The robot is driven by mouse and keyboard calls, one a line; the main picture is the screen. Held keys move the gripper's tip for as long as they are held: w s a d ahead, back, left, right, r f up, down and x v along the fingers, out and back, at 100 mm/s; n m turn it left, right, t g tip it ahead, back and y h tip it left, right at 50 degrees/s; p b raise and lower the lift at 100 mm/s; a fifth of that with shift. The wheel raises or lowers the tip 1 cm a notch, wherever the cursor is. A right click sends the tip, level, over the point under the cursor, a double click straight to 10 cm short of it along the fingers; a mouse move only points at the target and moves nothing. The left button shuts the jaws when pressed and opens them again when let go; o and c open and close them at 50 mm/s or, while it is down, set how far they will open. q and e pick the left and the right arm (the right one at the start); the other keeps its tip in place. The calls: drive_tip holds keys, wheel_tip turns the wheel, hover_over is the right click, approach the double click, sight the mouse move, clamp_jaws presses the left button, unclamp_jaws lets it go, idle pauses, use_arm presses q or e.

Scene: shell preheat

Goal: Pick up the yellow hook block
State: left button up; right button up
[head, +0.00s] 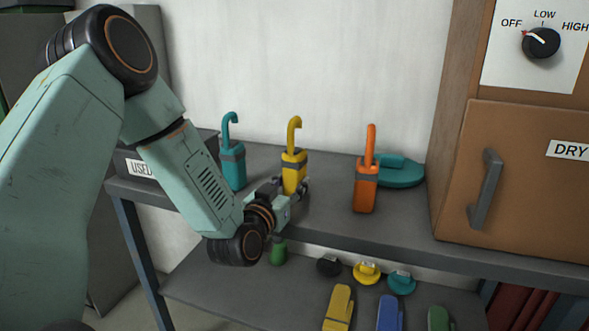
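The yellow hook block (294,165) stands upright on the grey shelf top, with its curved hook at the top and a grey band around its body. Its lower end is hidden by my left gripper (291,187). My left arm reaches in from the left, and the gripper is at the lower part of the yellow block, with dark finger parts showing at either side. I cannot tell whether the fingers press on the block. My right gripper is not in view.
A teal hook block (232,168) stands left of the yellow one and an orange hook block (366,185) to the right. A teal round piece (402,172) lies behind the orange block. A brown cabinet (530,190) borders the right. Several coloured pieces lie on the lower shelf.

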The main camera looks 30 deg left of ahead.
sight(289, 143)
use_arm(q)
clamp_jaws()
idle(0.3)
wheel_tip(289, 143, up, 9)
drive_tip(key=p, duration=0.4)
drive_tip(key=shift+r, duration=0.15)
drive_tip(key=shift+w+a+r, duration=0.1)
drive_tip(key=shift+r, duration=0.25)
